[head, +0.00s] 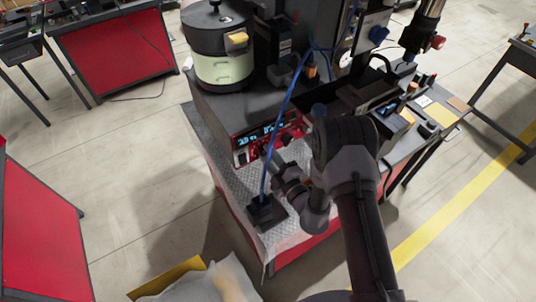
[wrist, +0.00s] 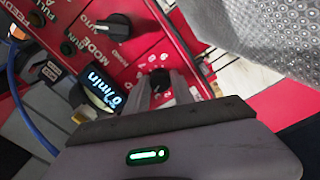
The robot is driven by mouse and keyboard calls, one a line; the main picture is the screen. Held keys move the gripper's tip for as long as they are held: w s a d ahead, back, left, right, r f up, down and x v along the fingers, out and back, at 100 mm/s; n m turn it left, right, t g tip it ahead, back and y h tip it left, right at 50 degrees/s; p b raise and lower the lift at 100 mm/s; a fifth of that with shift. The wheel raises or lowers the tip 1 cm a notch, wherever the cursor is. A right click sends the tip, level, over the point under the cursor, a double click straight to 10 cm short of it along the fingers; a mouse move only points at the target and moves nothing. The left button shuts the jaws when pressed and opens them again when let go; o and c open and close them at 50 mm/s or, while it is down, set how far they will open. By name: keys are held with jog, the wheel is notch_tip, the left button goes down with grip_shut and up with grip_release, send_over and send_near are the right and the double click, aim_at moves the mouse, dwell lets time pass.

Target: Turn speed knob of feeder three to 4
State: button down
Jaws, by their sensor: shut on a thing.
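The feeder's red control panel (head: 264,138) faces me in the head view, with two lit displays. In the wrist view the panel (wrist: 138,58) is close and tilted. My gripper (wrist: 160,82) is shut on a small black knob (wrist: 159,77), with one finger on each side. White dial marks show around the knob, but the number it points to is too small to read. I cannot read a label naming this knob or the feeder's number. A larger black mode knob (wrist: 112,27) sits up and left of it, apart from my gripper.
A lit display (wrist: 104,90) reading "/min" lies left of the fingers. A blue cable (head: 284,110) runs down in front of the panel to a dark block (head: 267,212) on the bench mat. A lidded bowl feeder (head: 219,45) stands behind the panel.

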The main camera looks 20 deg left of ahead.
jog(key=shift+m, duration=0.7)
jog(key=c, duration=1.1)
grip_release()
jog(key=v, duration=1.7)
jog(key=shift+s+d+p, duration=0.1)
jog(key=shift+s+p, duration=0.15)
jog(key=shift+p, duration=0.1)
